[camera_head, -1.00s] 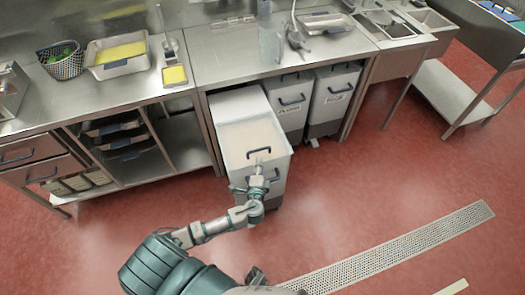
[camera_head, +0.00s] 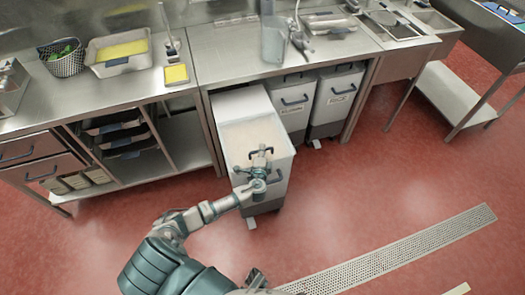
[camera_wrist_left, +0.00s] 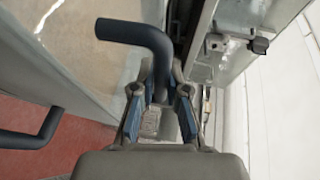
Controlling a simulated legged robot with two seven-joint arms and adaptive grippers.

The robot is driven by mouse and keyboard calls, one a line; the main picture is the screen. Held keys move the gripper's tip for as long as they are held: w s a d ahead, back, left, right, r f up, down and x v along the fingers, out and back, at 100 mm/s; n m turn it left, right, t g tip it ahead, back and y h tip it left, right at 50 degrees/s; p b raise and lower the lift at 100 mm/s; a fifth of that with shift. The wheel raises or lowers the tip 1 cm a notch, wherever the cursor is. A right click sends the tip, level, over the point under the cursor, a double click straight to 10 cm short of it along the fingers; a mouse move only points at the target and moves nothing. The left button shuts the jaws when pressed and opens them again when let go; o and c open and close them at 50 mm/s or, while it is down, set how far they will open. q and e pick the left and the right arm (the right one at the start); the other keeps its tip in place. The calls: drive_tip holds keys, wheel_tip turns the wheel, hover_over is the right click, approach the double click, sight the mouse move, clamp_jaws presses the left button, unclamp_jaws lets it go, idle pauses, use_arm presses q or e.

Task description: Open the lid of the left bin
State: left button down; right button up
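The left bin (camera_head: 272,188) is a white and grey container pulled out from under the counter. Its pale, see-through lid (camera_head: 240,140) lies closed on top. The dark lid handle (camera_head: 256,151) sits near the lid's front edge. My left gripper (camera_head: 262,166) is at this handle. In the left wrist view the fingers (camera_wrist_left: 160,92) are apart, with one bent end of the dark lid handle (camera_wrist_left: 130,32) between their tips; I see no clear grip. A second dark handle (camera_wrist_left: 25,138) shows lower left, on the bin's front. A small dark part at the bottom of the head view may be my right gripper (camera_head: 256,279).
Two more bins, a middle one (camera_head: 290,96) and a right one (camera_head: 335,92), stand under the counter (camera_head: 235,65). A shelf unit with dark trays (camera_head: 118,140) is at the left. The red floor (camera_head: 340,190) in front is clear.

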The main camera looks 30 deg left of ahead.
sight(254, 137)
use_arm(q)
drive_tip(key=shift+a+f, duration=0.25)
use_arm(e)
drive_tip(key=shift+a, duration=0.25)
drive_tip(key=shift+d, duration=0.1)
